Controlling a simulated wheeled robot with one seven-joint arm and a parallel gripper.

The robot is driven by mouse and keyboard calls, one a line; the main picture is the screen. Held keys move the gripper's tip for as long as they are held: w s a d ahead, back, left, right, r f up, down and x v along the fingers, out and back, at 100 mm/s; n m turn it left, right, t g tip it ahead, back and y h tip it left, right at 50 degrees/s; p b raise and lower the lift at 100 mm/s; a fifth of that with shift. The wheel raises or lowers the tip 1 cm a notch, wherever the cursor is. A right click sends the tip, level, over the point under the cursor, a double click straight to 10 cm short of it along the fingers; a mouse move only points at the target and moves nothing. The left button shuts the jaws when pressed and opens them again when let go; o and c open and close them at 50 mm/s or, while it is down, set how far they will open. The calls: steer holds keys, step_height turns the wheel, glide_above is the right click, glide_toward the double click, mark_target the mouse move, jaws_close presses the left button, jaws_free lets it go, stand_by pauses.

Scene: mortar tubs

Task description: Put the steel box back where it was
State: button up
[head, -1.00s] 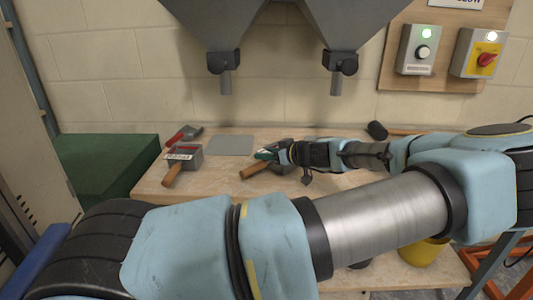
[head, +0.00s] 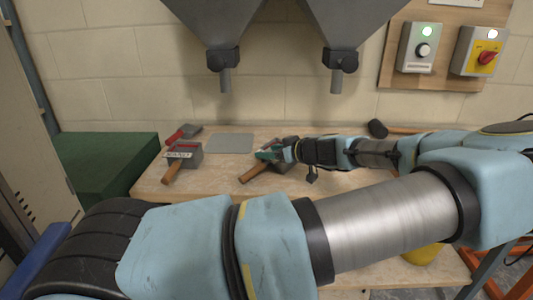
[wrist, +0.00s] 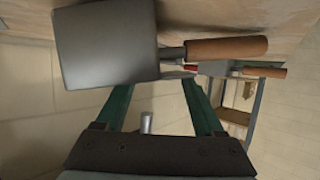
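A grey steel box with a wooden handle (head: 281,168) sits on the bench at my gripper (head: 268,154), its handle pointing front left. My arm and gripper partly cover it in the head view. In the wrist view the steel box (wrist: 105,45) is large and close, its side covering the tip of one green finger. The fingers of my gripper (wrist: 158,85) stand wide apart there, with nothing visibly clamped between them. A second, similar steel box with a white label (head: 185,154) stands farther left on the bench.
A red-handled tool (head: 183,133) lies behind the labelled box. A flat grey plate (head: 230,143) lies between the two boxes. A dark-headed mallet (head: 378,129) lies at the back right. Two hopper spouts (head: 224,75) hang above. A yellow tub (head: 422,254) is partly hidden by my arm.

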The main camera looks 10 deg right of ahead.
steer(key=b+v, duration=0.2)
steer(key=v, duration=0.8)
steer(key=shift+s+d, duration=0.1)
